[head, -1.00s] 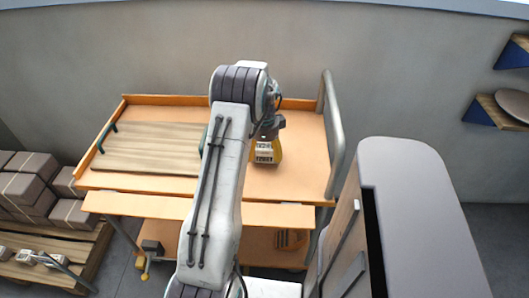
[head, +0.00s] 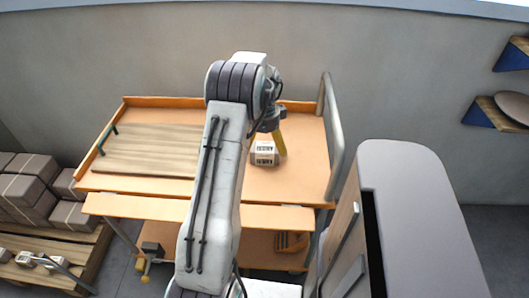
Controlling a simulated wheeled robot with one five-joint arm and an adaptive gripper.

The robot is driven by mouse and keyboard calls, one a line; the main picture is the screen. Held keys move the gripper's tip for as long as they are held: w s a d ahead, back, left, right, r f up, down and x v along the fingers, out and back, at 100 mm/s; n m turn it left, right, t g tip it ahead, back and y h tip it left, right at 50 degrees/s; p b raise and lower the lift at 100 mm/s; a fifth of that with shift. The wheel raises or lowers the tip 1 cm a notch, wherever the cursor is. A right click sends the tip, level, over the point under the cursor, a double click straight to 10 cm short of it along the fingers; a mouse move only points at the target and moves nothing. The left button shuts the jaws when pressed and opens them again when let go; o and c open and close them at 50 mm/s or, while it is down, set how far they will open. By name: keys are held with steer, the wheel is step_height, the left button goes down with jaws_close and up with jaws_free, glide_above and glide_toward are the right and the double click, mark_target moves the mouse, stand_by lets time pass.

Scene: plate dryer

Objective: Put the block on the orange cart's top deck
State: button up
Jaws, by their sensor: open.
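The block (head: 264,155) is a small pale box with dark print and brown edges. It rests on the top deck of the orange cart (head: 304,165), right of my arm. My gripper (head: 281,146) is open just behind and right of the block. One yellow finger shows beside the block; the other finger is hidden behind my arm or the block. The block looks free of the finger, though a light touch cannot be ruled out.
A wooden board (head: 140,150) lies on the deck's left part. A grey cabinet (head: 415,210) stands at the right. Brown boxes (head: 25,180) sit on pallets at the left. A grey rail (head: 333,130) rises at the deck's right end.

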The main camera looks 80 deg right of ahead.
mark_target(264, 150)
step_height(264, 150, up, 8)
steer(key=shift+f+p, duration=0.2)
steer(key=shift+p, duration=0.1)
steer(key=w+a+r+n+h, duration=0.1)
steer(key=w+a+r+n, duration=0.4)
steer(key=w+a+n, duration=0.5)
steer(key=w+a+r+n, duration=0.55)
steer(key=w+a, duration=0.65)
steer(key=w, duration=0.4)
steer(key=w+a+n+t, duration=0.2)
steer(key=a+n, duration=0.7)
steer(key=a, duration=0.5)
steer(key=s+a+f+n, duration=0.1)
steer(key=s+a+n, duration=0.2)
steer(key=a+n, duration=0.2)
steer(key=s+a+f+n+t+y, duration=0.1)
steer(key=s+a+n, duration=0.3)
steer(key=a, duration=0.5)
steer(key=shift+s+a+n, duration=0.15)
steer(key=shift+s+n, duration=0.1)
steer(key=shift+n, duration=0.6)
